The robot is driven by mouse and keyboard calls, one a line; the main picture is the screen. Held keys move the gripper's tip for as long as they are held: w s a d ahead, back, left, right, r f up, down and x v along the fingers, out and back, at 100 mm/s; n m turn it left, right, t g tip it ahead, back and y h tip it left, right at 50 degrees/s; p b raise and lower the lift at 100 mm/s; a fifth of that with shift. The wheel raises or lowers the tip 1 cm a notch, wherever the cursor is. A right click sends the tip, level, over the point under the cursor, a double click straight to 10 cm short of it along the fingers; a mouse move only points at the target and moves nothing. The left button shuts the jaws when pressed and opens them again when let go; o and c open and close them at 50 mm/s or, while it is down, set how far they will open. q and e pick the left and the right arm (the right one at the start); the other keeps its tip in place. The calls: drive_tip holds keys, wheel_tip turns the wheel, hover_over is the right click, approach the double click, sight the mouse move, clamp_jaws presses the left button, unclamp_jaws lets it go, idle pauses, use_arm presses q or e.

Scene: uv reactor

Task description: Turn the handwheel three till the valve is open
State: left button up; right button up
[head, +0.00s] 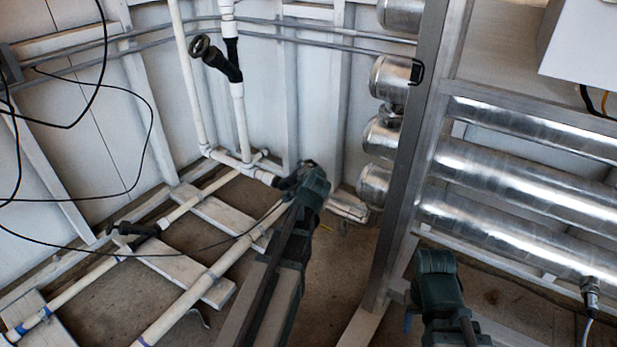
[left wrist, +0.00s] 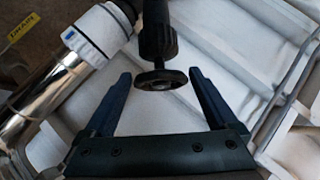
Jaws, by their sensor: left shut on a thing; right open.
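A black handwheel (left wrist: 160,79) on a black valve stem (left wrist: 157,35) sits between the two fingers of my left gripper (left wrist: 160,82) in the left wrist view. No number shows on the wheel. In the head view my left arm reaches to the pipe corner, where the forearm hides most of this wheel and the fingers. My right gripper (head: 437,262) is at the lower right, open and away from the valves.
Another black handwheel (head: 200,47) is on the upright pipe, and another black valve (head: 140,229) is on the floor pipes. Steel cylinders (head: 520,180) and a metal frame post (head: 415,150) stand at the right. Thin black cables (head: 150,130) hang at the left.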

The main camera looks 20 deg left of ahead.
use_arm(q)
drive_tip(key=shift+d, duration=0.1)
use_arm(e)
drive_tip(key=shift+f, duration=0.2)
use_arm(q)
drive_tip(key=o, duration=1)
